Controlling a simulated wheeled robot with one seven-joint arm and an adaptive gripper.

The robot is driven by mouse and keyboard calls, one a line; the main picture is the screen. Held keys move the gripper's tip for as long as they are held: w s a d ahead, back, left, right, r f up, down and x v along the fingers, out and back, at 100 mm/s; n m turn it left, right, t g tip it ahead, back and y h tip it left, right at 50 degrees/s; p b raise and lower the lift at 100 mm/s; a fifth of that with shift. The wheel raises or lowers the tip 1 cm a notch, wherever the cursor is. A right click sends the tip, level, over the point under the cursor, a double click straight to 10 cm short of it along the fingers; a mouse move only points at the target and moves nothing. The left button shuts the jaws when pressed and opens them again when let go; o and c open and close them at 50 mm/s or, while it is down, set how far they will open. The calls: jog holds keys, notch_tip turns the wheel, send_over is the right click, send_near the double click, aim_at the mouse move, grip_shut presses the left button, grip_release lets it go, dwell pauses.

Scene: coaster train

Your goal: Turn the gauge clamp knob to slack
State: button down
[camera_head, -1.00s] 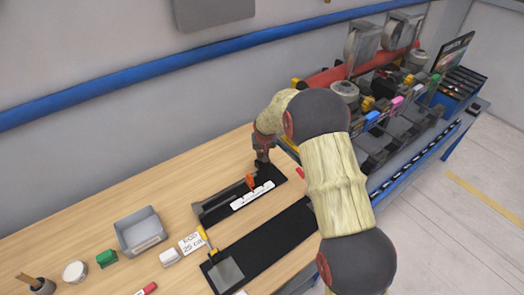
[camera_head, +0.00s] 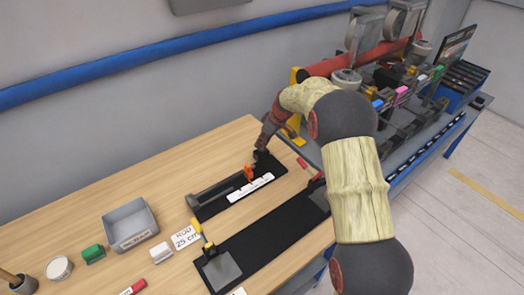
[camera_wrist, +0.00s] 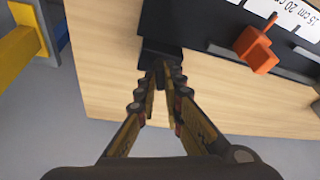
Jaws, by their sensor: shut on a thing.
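The gauge (camera_head: 216,199) is a dark rail on a black mat, with a white strip of length labels along it. An orange clamp piece (camera_head: 248,173) stands on it; in the wrist view this orange piece (camera_wrist: 256,46) is at upper right, apart from my fingers. My gripper (camera_head: 261,154) is at the gauge's far right end. In the wrist view, my gripper (camera_wrist: 166,70) has its fingertips close together on a small dark end piece (camera_wrist: 160,52) at the gauge's end. The fingers hide much of that piece, so I cannot tell its turn.
A second black mat (camera_head: 268,236) lies in front of the gauge. A grey bin (camera_head: 130,226), a green block (camera_head: 93,254) and a white card (camera_head: 185,236) are to the left. A cluttered rack (camera_head: 400,110) stands to the right. Bare wood lies behind the gauge.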

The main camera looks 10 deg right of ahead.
jog(key=n, duration=0.1)
jog(key=n+b, duration=0.1)
jog(key=shift+w+d+f+n+g+y, duration=0.1)
jog(key=shift+w+n+g+y, duration=0.05)
jog(key=shift+n+g+y, duration=0.25)
jog(key=n+g, duration=0.1)
jog(key=n, duration=0.1)
jog(key=shift+n, duration=0.4)
jog(key=n+g, duration=0.1)
jog(key=n, duration=0.1)
jog(key=shift+w+n+y+p, duration=0.1)
jog(key=shift+n+y+p, duration=0.2)
jog(key=shift+p, duration=0.05)
jog(key=shift+w+n+g+p, duration=0.1)
jog(key=shift+n+g+p, duration=0.65)
jog(key=shift+n, duration=1.05)
jog(key=c, duration=2)
grip_release()
jog(key=shift+o, duration=0.4)
